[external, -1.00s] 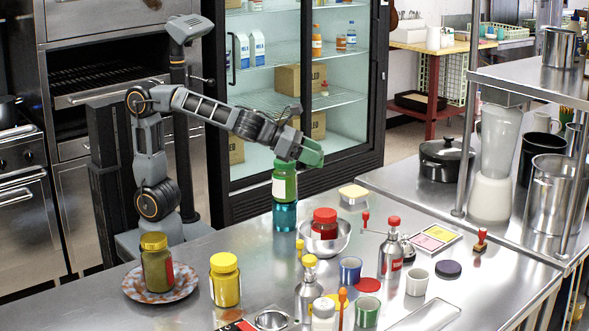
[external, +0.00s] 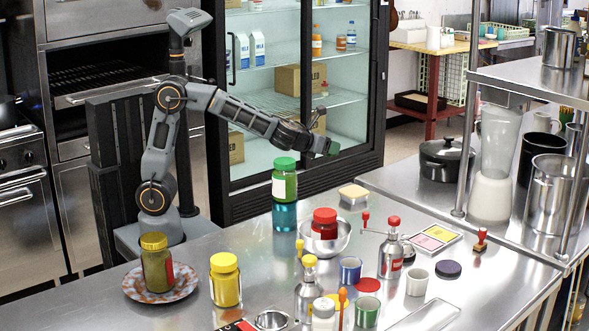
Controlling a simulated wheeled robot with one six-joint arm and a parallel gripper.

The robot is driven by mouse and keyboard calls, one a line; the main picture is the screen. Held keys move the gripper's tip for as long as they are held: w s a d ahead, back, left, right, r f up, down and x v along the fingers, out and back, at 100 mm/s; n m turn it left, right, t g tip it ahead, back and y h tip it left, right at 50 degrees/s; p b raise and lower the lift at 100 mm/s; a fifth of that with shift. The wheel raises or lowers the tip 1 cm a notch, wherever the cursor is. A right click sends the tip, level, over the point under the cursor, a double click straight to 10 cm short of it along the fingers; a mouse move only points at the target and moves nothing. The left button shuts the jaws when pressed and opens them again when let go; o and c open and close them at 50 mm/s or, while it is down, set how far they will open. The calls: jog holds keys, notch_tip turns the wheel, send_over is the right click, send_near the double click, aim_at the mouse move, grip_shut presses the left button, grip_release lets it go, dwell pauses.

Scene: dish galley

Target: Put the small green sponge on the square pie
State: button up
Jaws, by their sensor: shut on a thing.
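My gripper (external: 326,146) is at the end of my outstretched arm, high above the far side of the steel counter. It is shut on a small green thing, which looks like the green sponge (external: 333,148); the fingers and the sponge are hard to tell apart at this size. A small pale-yellow square block, seemingly the square pie (external: 353,191), lies on the counter below and a little right of my gripper. Its top looks bare. The sponge is well above it and apart from it.
A green jar (external: 285,184) stands on a teal can (external: 285,216) left of the pie. A metal bowl (external: 340,249) with a red-lidded jar (external: 325,222) is in front of it. Several bottles and cups crowd the nearer counter. A glass-door fridge (external: 345,90) stands behind.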

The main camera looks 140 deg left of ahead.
jog(key=w+a+f, duration=0.2)
jog(key=w+a, duration=0.1)
jog(key=a, duration=0.1)
send_over(359, 189)
jog(key=f, duration=0.5)
jog(key=shift+s+d+f, duration=0.2)
jog(key=shift+s+f, duration=0.05)
jog(key=shift+f, duration=0.15)
jog(key=shift+w+a+f, duration=0.1)
jog(key=shift+a+f, duration=0.05)
jog(key=shift+f, duration=0.8)
jog(key=shift+w+a+f, duration=0.1)
jog(key=shift+f, duration=0.85)
jog(key=shift+f, duration=0.15)
jog(key=o, duration=0.9)
